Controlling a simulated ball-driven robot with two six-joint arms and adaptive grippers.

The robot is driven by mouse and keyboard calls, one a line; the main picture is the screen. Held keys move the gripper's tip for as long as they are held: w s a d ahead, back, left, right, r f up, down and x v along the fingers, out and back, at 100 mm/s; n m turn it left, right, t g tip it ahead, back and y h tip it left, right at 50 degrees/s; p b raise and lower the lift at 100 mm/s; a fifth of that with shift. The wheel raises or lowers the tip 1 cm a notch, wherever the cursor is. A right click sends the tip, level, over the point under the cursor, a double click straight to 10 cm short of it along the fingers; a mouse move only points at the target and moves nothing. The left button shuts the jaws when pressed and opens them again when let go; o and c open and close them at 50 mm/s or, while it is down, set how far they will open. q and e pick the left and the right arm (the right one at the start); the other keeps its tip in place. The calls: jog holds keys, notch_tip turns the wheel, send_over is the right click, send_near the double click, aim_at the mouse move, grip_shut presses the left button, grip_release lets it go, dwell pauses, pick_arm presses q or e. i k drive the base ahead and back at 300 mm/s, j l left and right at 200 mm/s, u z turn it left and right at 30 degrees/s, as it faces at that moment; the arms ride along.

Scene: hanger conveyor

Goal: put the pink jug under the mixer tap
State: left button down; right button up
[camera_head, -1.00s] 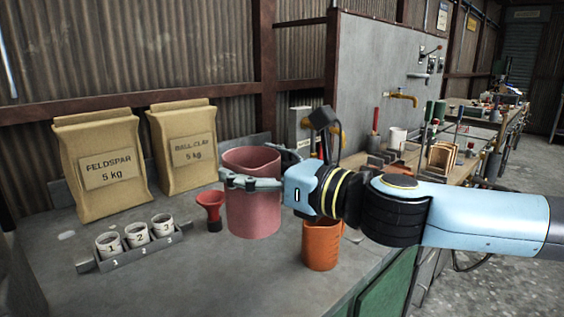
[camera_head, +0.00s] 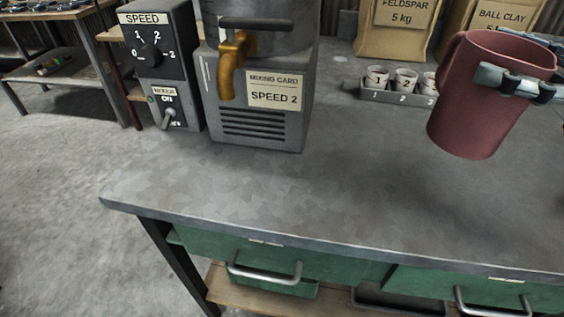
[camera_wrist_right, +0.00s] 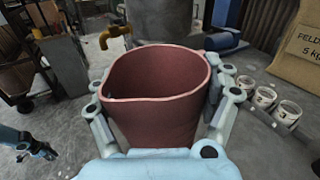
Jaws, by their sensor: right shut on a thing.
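The pink jug (camera_head: 470,112) is at the right in the head view, in front of the numbered cups. My right gripper (camera_head: 512,82) is shut around its upper body. In the right wrist view the empty jug (camera_wrist_right: 152,118) sits between the two fingers. It seems to hang a little above the bench. The brass mixer tap (camera_head: 232,62) points down from the grey mixer (camera_head: 262,115), well left of the jug; it also shows in the right wrist view (camera_wrist_right: 113,37). My left gripper (camera_wrist_right: 38,148) seems to show at the lower left there, too small to read.
The bench top (camera_head: 300,195) is clear between jug and mixer and in front of the mixer. A speed control box (camera_head: 157,65) stands left of the mixer. A rack of numbered cups (camera_head: 400,96) and paper sacks (camera_head: 395,30) stand behind.

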aim_at(239, 172)
jog(key=k+j+u, duration=0.15)
jog(key=k+u, duration=0.25)
jog(key=k, duration=0.25)
jog(key=i+l+u, duration=0.1)
jog(key=l+u, duration=1.05)
